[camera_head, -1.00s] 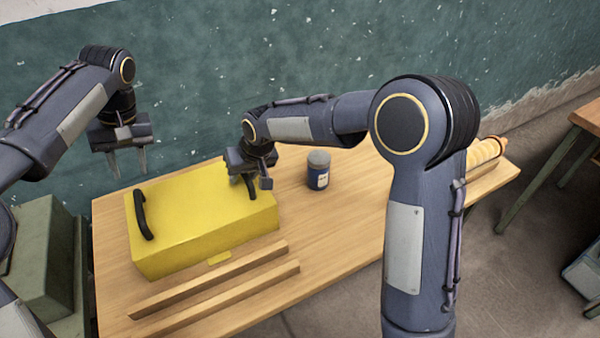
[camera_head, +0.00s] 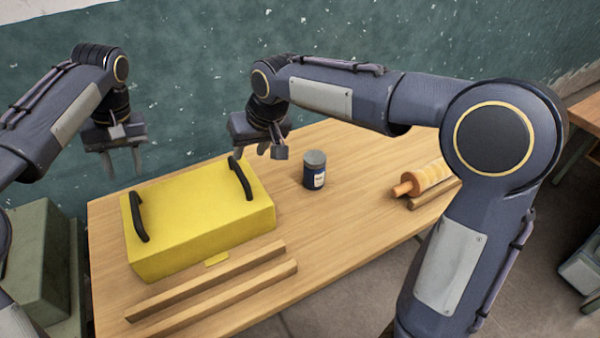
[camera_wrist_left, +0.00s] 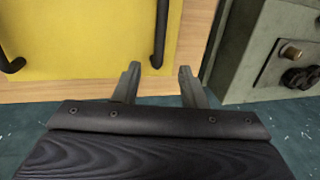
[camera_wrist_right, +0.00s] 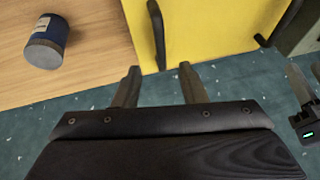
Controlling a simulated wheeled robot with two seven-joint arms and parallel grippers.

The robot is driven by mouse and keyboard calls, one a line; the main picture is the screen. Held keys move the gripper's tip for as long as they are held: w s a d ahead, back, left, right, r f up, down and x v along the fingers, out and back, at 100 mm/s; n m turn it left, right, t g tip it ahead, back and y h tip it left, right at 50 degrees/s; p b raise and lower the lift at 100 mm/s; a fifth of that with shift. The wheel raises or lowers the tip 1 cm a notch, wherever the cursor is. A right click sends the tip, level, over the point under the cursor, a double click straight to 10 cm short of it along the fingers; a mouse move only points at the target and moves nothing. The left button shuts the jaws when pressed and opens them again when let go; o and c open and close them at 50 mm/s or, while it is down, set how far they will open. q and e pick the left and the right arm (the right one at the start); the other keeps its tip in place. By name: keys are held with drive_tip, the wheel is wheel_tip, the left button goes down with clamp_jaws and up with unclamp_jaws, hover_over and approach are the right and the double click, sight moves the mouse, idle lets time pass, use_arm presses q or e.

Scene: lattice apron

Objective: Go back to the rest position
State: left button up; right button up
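My left gripper (camera_head: 124,160) hangs in the air at the upper left, beyond the table's left back corner. It is open and empty, and its two spread fingers show in the left wrist view (camera_wrist_left: 157,85). My right gripper (camera_head: 250,150) is in the air above the back edge of the table, just behind the yellow case. It is open and empty, with a clear gap between its fingers in the right wrist view (camera_wrist_right: 158,85). The yellow case (camera_head: 195,210) lies closed on the table with two black handles, and neither gripper touches it.
A dark blue jar with a grey lid (camera_head: 314,172) stands right of the case. Two wooden strips (camera_head: 215,285) lie in front of it. An orange roller-like object (camera_head: 425,180) lies at the right of the table (camera_head: 350,220). A green cabinet (camera_head: 40,265) stands left.

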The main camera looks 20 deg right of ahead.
idle(0.3)
